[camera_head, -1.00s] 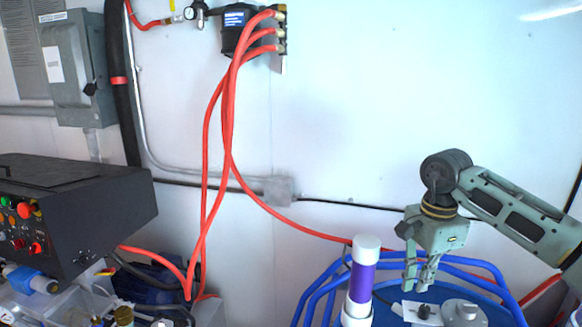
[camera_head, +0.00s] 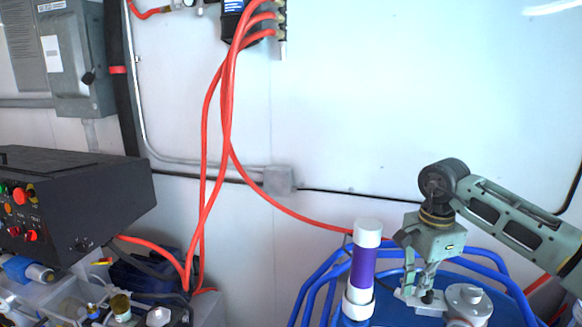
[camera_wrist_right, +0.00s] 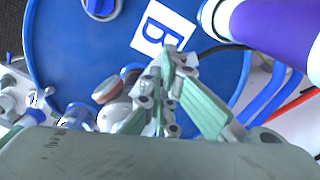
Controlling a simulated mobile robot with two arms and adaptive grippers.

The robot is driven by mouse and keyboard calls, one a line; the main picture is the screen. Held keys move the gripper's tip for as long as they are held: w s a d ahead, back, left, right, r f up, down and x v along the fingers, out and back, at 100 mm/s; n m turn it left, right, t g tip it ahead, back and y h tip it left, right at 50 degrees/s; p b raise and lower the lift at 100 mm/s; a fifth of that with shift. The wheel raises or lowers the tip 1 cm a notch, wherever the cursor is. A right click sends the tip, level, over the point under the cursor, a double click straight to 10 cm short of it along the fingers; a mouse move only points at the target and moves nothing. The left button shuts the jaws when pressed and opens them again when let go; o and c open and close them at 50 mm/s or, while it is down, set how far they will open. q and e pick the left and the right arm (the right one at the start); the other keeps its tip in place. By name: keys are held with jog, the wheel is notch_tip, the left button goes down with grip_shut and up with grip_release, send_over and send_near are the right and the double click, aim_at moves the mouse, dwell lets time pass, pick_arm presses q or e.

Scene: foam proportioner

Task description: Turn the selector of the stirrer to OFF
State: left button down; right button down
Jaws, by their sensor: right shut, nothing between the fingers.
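A small black knob (camera_head: 428,297), which looks like the stirrer's selector, stands on a pale plate (camera_head: 408,297) on top of a blue drum. A grey round housing (camera_head: 467,300) stands just right of it. My right gripper (camera_head: 421,289) is shut and empty, pointing down at the knob; I cannot tell whether it touches. In the right wrist view, the shut fingers (camera_wrist_right: 166,60) are over the blue drum top (camera_wrist_right: 65,50), near a white label (camera_wrist_right: 163,28) with a letter like B. The knob is not clearly visible there, and its setting is unreadable. My left gripper is not in view.
A white and purple cylinder (camera_head: 363,267) stands upright left of the gripper. Blue rails (camera_head: 318,280) surround the drum. Red hoses (camera_head: 228,120) hang along the wall. A black control box (camera_head: 80,205) stands at left, above cluttered parts.

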jog(key=shift+s+d+f, duration=0.1)
jog(key=shift+s+f, duration=0.1)
jog(key=shift+f, duration=0.3)
jog(key=shift+s+d, duration=0.1)
jog(key=shift+s, duration=0.15)
dwell(0.7)
jog(key=shift+s+a, duration=0.1)
jog(key=shift+a, duration=0.1)
notch_tip(320, 180, up, 6)
jog(key=p, duration=0.4)
jog(key=shift+r+p, duration=0.2)
jog(key=shift+p, duration=0.1)
jog(key=shift+w, duration=0.2)
jog(key=shift+f, duration=0.1)
